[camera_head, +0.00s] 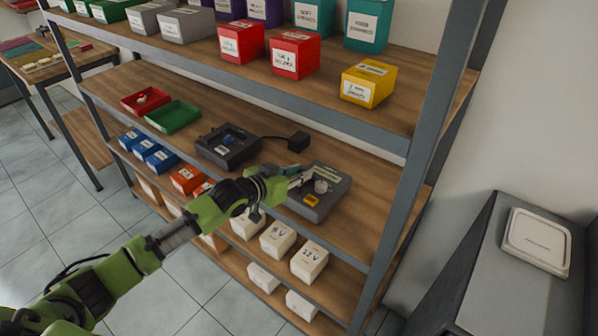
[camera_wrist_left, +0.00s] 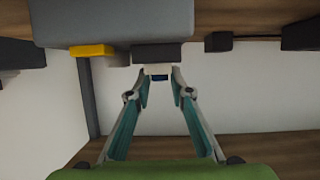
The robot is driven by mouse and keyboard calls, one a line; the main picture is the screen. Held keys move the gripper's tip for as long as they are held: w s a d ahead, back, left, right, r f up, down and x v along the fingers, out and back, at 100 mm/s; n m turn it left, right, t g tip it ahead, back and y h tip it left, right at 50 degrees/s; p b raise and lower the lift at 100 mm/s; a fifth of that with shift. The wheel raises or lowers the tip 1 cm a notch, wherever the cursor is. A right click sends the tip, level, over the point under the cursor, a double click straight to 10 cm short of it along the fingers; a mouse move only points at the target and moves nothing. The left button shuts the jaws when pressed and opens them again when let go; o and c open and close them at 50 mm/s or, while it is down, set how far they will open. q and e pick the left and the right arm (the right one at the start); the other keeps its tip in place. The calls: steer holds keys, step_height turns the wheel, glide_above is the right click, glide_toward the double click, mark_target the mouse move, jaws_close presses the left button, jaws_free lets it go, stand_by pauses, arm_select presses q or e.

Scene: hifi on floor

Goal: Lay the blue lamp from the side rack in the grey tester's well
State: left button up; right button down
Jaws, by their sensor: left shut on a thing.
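The grey tester (camera_head: 330,203) sits on the middle shelf, with a yellow patch and a round pale fitting on top. Its grey body (camera_wrist_left: 110,22) fills the top of the left wrist view. My left gripper (camera_head: 298,178) is at the tester's left side. In the left wrist view its fingers (camera_wrist_left: 158,80) close on a small, mostly hidden thing with a dark blue patch, seemingly the blue lamp (camera_wrist_left: 160,77). A dark block (camera_wrist_left: 157,53), perhaps the side rack, is right by the fingertips; I cannot tell whether the lamp touches it. The well's inside is not clear. My right gripper is not in view.
A dark device (camera_head: 227,147) and a black box (camera_head: 299,141) stand left of and behind the tester. Red (camera_head: 145,101) and green (camera_head: 173,117) trays lie further left. The upper shelf (camera_head: 300,90) overhangs, and a rack post (camera_head: 425,150) stands at the right.

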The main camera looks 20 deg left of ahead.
arm_select(q)
steer(key=o, duration=1)
steer(key=shift+r+p, duration=3.45)
steer(key=shift+r, duration=0.1)
steer(key=shift+f, duration=0.1)
